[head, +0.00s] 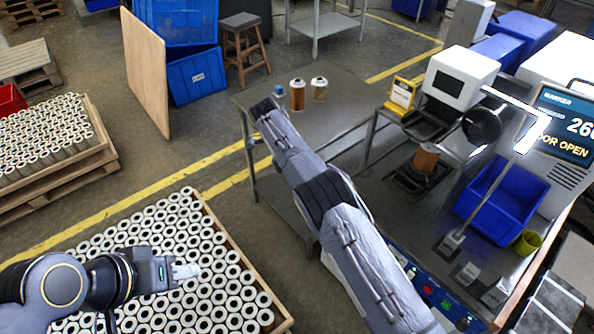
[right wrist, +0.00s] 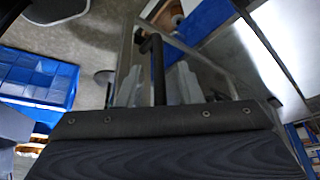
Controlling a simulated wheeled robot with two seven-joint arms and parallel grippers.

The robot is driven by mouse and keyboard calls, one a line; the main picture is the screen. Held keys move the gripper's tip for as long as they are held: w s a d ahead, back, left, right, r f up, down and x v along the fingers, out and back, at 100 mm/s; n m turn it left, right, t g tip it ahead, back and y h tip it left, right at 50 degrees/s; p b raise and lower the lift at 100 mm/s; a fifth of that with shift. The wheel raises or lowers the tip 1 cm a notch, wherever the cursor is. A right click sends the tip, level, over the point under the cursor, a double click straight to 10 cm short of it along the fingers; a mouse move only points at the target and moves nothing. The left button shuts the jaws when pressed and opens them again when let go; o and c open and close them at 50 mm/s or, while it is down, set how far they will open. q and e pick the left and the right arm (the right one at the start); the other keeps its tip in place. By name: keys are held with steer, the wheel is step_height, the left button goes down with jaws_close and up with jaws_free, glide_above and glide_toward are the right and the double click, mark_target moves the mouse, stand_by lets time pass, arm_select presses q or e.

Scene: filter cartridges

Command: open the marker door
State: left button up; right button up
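The marker (head: 462,78) is a white machine at the right of the head view. Its screen (head: 567,125) reads "MARKER" and "DOOR OPEN". A white bar frame (head: 520,104) is beside the screen; I cannot tell if it is the door. A brown cartridge (head: 426,159) stands under the marker's head. My left gripper (head: 186,271) is over the cartridge crate, apart from the marker; its finger gap is unclear. My right arm reaches up to the table, left of the marker. In the right wrist view, a black rod shows by the right gripper's grey fingers (right wrist: 157,85); its grip is unclear.
Two cartridges (head: 297,95) stand on the grey table (head: 350,96). A blue bin (head: 503,200) and a green cup (head: 527,242) are on the bench. A crate of white cartridges (head: 262,297) is at lower left.

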steer(key=shift+r+b, duration=0.45)
steer(key=shift+r, duration=0.1)
steer(key=s+r+b, duration=0.9)
steer(key=s+r, duration=0.3)
steer(key=s, duration=0.2)
steer(key=shift+d, duration=0.15)
